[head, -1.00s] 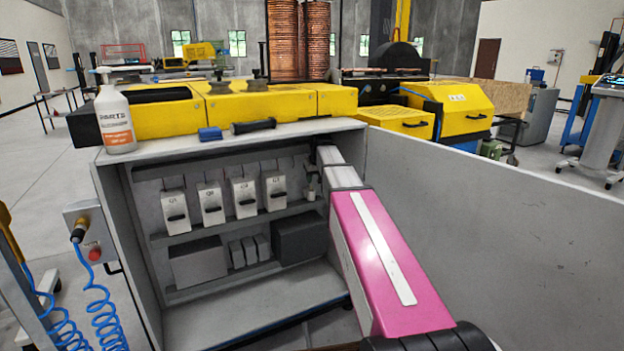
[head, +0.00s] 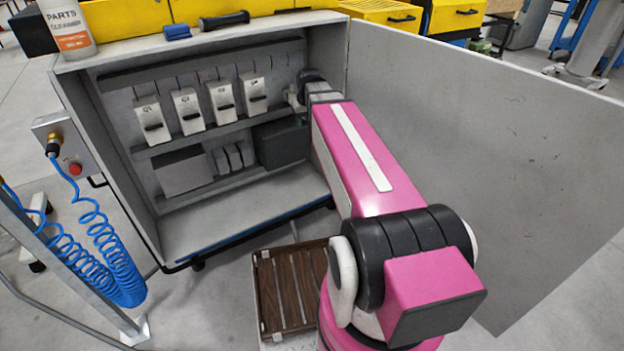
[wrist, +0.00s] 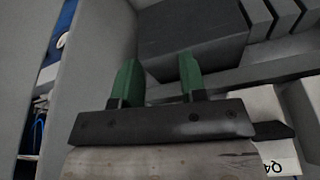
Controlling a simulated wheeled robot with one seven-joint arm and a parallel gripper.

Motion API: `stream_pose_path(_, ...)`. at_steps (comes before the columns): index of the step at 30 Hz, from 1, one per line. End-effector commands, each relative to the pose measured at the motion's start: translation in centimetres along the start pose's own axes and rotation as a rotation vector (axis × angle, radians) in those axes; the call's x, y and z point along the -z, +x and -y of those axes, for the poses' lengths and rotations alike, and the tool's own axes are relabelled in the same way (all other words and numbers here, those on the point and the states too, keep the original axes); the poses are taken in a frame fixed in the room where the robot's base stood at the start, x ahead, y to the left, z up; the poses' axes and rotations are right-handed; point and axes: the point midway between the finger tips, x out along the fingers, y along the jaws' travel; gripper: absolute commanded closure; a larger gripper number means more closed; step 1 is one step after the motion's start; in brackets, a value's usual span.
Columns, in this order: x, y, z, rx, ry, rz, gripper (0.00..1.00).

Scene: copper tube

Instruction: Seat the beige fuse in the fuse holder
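My gripper (wrist: 157,66) shows in the wrist view with its two green fingers apart and nothing visible between them. It is inside the open grey cabinet (head: 215,226), at the right end of the upper row. That row has several pale units with black handles (head: 187,110), labelled with Q numbers. The Q4 label (wrist: 281,168) shows upside down at the lower right of the wrist view. I cannot make out a beige fuse or tell which part is its holder. In the head view my arm hides the cabinet's right end and the fingers are not clear.
A dark box (head: 282,142) is on the lower shelf; it also shows beyond my fingers (wrist: 190,38). Small grey blocks (head: 228,158) stand left of it. The open door (head: 480,130) bounds the right side. A blue coiled hose (head: 100,255) hangs at left.

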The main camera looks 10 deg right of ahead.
Motion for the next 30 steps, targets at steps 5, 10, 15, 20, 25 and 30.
stream_pose_path(5,-6.3,3.8,1.0,-0.004,0.029,0.078,0.61)
stream_pose_path(10,-11.8,6.7,1.7,-0.012,0.057,0.147,0.61)
stream_pose_path(15,-16.9,8.8,2.4,-0.021,0.083,0.209,0.61)
stream_pose_path(20,-19.9,10.0,2.8,-0.029,0.097,0.248,0.61)
stream_pose_path(25,-21.0,10.4,2.9,-0.032,0.104,0.262,0.61)
stream_pose_path(30,-21.0,10.4,2.9,-0.032,0.104,0.262,0.61)
